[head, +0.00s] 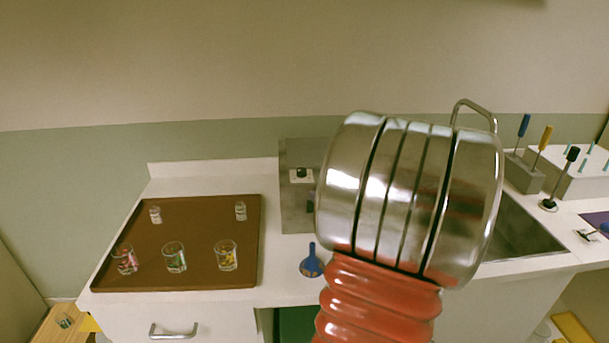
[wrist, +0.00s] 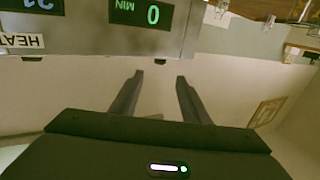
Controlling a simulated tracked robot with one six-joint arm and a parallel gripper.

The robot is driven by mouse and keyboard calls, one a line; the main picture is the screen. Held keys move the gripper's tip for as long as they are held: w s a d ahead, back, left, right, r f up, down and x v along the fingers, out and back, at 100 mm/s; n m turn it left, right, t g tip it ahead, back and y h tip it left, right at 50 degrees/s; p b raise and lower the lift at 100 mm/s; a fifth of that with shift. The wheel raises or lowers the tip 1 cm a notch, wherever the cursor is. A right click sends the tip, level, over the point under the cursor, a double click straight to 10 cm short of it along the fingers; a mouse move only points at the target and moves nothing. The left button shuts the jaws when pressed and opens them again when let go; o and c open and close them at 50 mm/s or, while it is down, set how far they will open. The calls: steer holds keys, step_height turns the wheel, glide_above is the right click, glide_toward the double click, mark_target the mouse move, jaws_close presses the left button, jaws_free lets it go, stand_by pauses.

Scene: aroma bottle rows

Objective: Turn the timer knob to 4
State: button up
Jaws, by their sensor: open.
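A grey metal unit (head: 297,215) stands on the counter behind my arm, which hides its right part. A small dark knob-like piece (head: 301,173) on a white patch shows on it; I cannot tell whether it is the timer knob. In the wrist view the unit's front panel (wrist: 90,40) appears upside down along the top. Its green timer display (wrist: 141,13) reads 0 MIN. No timer knob can be made out there. My gripper (wrist: 160,77) is open and empty, its two dark fingers apart and pointing toward the panel. My arm hides the gripper in the head view.
A brown tray (head: 190,277) with several small glasses stands left of the unit. A blue flask-like object (head: 311,264) stands at the counter's front. A sink (head: 522,238) and a tool holder (head: 525,174) are to the right.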

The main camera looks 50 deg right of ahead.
mark_target(304, 173)
steer(key=x, duration=1.2)
steer(key=shift+w+d, duration=0.1)
steer(key=shift+w, duration=0.05)
steer(key=shift+c, duration=0.3)
steer(key=c, duration=1)
